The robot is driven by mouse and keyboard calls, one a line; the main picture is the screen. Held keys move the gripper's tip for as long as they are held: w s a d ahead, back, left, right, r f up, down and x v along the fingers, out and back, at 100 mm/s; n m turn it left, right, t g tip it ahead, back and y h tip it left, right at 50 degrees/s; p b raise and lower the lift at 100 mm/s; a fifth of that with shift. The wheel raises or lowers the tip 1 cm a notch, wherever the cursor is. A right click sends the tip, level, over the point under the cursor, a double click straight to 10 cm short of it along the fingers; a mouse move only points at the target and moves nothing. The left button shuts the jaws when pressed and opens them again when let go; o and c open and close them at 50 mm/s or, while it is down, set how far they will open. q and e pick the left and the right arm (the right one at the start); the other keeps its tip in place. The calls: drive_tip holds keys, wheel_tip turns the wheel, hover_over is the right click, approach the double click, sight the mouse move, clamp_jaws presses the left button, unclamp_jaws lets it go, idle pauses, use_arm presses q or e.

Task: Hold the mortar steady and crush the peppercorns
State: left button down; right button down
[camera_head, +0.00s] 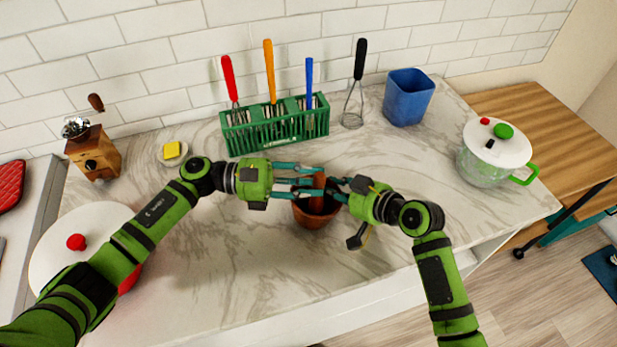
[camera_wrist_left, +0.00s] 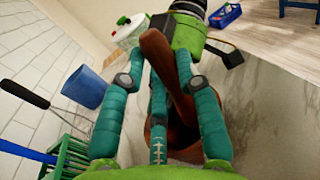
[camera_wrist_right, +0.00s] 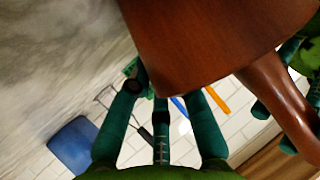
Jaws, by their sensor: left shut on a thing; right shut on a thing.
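The brown wooden mortar (camera_head: 315,216) stands on the marble counter in front of the green rack. The wooden pestle (camera_head: 319,181) stands in it, leaning in the left wrist view (camera_wrist_left: 170,65). My left gripper (camera_head: 314,182) is shut on the pestle above the mortar's mouth. My right gripper (camera_head: 340,188) is shut on the mortar's wall at its right side; the mortar (camera_wrist_right: 200,40) fills the upper part of the right wrist view. The peppercorns are not visible; the mortar's inside is mostly hidden by the fingers and pestle.
A green rack (camera_head: 240,140) with utensils stands behind the mortar. A whisk (camera_head: 354,105) and blue cup (camera_head: 408,97) are behind right. A lidded glass pot (camera_head: 487,165) is at right, a white-lidded pot (camera_head: 75,225) and grinder (camera_head: 93,152) at left. The front counter is clear.

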drive_tip(key=shift+r, duration=0.1)
use_arm(q)
drive_tip(key=shift+f, duration=1.3)
drive_tip(key=shift+r, duration=1.15)
drive_tip(key=shift+w+a+r, duration=0.1)
drive_tip(key=shift+w+a, duration=0.05)
drive_tip(key=shift+a, duration=0.4)
drive_tip(key=shift+w+a+r, duration=0.1)
drive_tip(key=shift+a, duration=0.4)
